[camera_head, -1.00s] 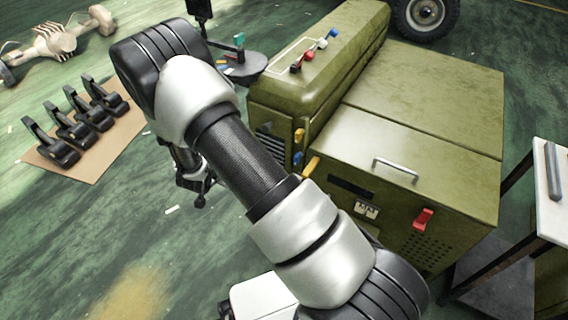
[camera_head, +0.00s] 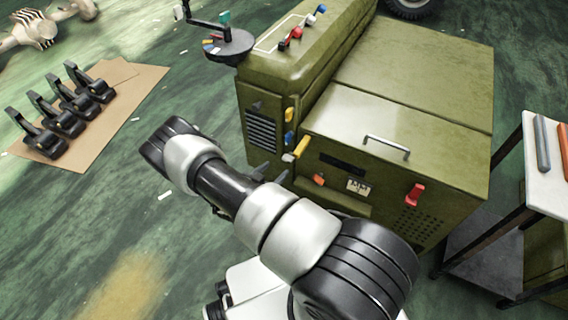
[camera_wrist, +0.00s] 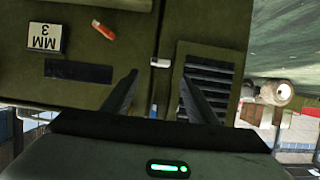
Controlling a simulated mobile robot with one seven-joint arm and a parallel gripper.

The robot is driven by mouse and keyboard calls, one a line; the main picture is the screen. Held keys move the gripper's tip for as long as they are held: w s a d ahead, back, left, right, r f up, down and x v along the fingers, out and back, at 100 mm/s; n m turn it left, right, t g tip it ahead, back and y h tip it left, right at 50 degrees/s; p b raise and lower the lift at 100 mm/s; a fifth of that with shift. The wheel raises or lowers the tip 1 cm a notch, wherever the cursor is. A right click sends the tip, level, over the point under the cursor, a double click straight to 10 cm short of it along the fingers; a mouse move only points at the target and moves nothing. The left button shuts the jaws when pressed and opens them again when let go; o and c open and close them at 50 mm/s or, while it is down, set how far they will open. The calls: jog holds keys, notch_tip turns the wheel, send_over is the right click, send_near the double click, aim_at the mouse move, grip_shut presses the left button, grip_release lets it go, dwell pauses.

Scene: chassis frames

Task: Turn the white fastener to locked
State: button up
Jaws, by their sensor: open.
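The white fastener (camera_wrist: 160,62) is a small white piece on the front of the olive-green cabinet (camera_wrist: 130,50), by a panel seam between a dark slot and a vent. It sits between my open fingers in the wrist view, near their tips. I see no contact. My gripper (camera_wrist: 160,73) is open and empty, one finger on each side of the fastener. In the head view my gripper (camera_head: 272,174) is at the cabinet's front, below the yellow lever (camera_head: 298,148).
An orange fastener (camera_wrist: 103,30), a label plate (camera_wrist: 43,38) and a vent (camera_wrist: 210,85) are close by. A blue fastener (camera_head: 289,138) and a red fastener (camera_head: 415,194) are on the cabinet.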

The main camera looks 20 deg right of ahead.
aim_at(287, 159)
jog(key=b+x, duration=0.1)
jog(key=x, duration=0.7)
jog(key=shift+w+d+f+b, duration=0.15)
jog(key=shift+w+f+b, duration=0.05)
jog(key=shift+b, duration=0.15)
jog(key=c, duration=1.1)
